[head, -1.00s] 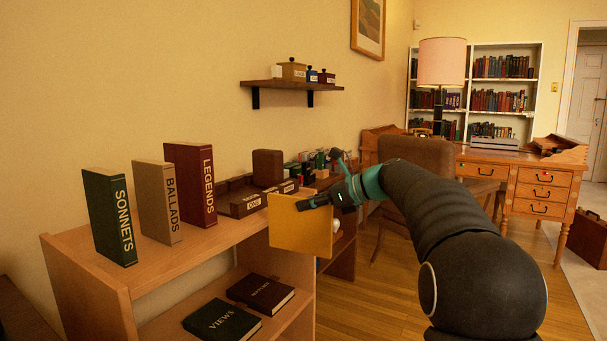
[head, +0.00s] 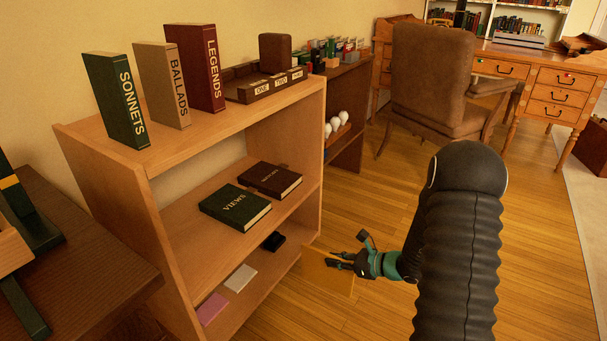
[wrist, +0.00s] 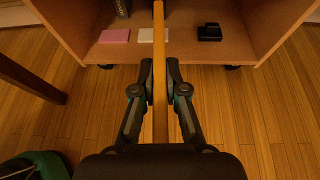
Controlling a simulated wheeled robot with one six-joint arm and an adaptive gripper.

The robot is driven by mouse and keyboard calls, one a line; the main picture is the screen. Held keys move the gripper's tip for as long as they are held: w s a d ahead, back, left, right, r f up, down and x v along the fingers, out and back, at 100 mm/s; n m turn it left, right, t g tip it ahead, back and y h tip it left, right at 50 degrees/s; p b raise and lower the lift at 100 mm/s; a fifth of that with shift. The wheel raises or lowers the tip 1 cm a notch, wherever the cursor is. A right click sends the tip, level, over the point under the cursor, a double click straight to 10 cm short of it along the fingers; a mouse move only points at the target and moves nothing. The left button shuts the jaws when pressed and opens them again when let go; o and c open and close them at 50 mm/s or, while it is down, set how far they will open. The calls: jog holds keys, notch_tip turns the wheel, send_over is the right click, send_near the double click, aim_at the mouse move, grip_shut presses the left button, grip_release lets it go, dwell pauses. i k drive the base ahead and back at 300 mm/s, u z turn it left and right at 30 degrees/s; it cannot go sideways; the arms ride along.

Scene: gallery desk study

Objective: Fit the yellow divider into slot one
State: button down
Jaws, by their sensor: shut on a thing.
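The yellow divider (head: 325,278) is a flat thin panel, held low in front of the bookcase's lower part. My gripper (head: 340,262) is shut on its edge. In the wrist view the divider (wrist: 160,45) shows edge-on and upright between the two fingers (wrist: 160,75). The dark brown slotted holder (head: 238,95) sits on the bookcase top, with light labels on its front; ONE and TWO can be read, and a third is blurred. A brown block (head: 275,53) stands up at the holder. The inside of slot one cannot be seen clearly.
The bookcase (head: 205,145) bears upright books SONNETS (head: 113,100), BALLADS (head: 163,85) and LEGENDS (head: 197,65). Its shelves hold the VIEWS book (head: 235,208), another dark book (head: 270,180), and pink (head: 212,308) and white pads (head: 240,278). A chair (head: 435,85) stands behind. The floor in front is clear.

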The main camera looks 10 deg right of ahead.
aim_at(233, 90)
jog(key=k, duration=0.5)
jog(key=z, duration=1.1)
jog(key=i, duration=0.6)
jog(key=u, duration=2.15)
